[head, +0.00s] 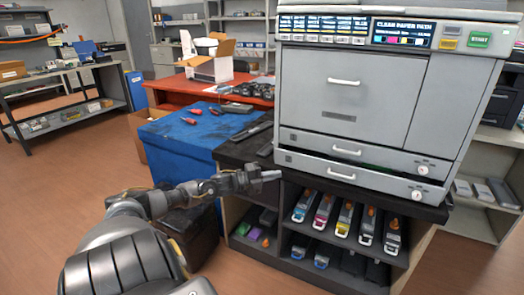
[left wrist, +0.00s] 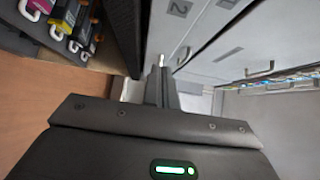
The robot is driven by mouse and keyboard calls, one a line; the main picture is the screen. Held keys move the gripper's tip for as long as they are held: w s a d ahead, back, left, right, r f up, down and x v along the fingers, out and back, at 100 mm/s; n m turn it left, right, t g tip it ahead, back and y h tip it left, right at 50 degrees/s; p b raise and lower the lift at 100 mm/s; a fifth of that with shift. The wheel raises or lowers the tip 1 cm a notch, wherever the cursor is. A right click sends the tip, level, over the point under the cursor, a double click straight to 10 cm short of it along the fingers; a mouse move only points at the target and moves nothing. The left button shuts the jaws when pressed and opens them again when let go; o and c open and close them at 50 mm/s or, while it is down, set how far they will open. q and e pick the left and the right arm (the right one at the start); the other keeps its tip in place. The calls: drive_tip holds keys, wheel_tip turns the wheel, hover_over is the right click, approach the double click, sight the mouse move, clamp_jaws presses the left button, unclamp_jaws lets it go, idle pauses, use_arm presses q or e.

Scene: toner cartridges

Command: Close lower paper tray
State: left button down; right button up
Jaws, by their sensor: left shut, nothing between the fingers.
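The grey printer (head: 350,95) stands on a dark cabinet. Its lower paper tray (head: 390,182) has a white handle and a round lock at right. The tray front sits forward of the upper tray (head: 385,157), with a dark gap above it. My left gripper (head: 279,174) is shut and empty, its tips close to the left end of the lower tray front. I cannot tell whether they touch. In the left wrist view the shut fingers (left wrist: 161,62) point along the tray fronts, beside the one marked 2 (left wrist: 180,10). My right gripper is not in view.
Toner cartridges (head: 322,214) in several colours stand on the cabinet shelf below the tray. A blue-covered table (head: 185,150) with small red items is left of the printer. A red table (head: 170,92) holding a cardboard box stands behind. Floor at left is free.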

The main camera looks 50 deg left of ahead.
use_arm(q)
drive_tip(key=shift+v, duration=1.9)
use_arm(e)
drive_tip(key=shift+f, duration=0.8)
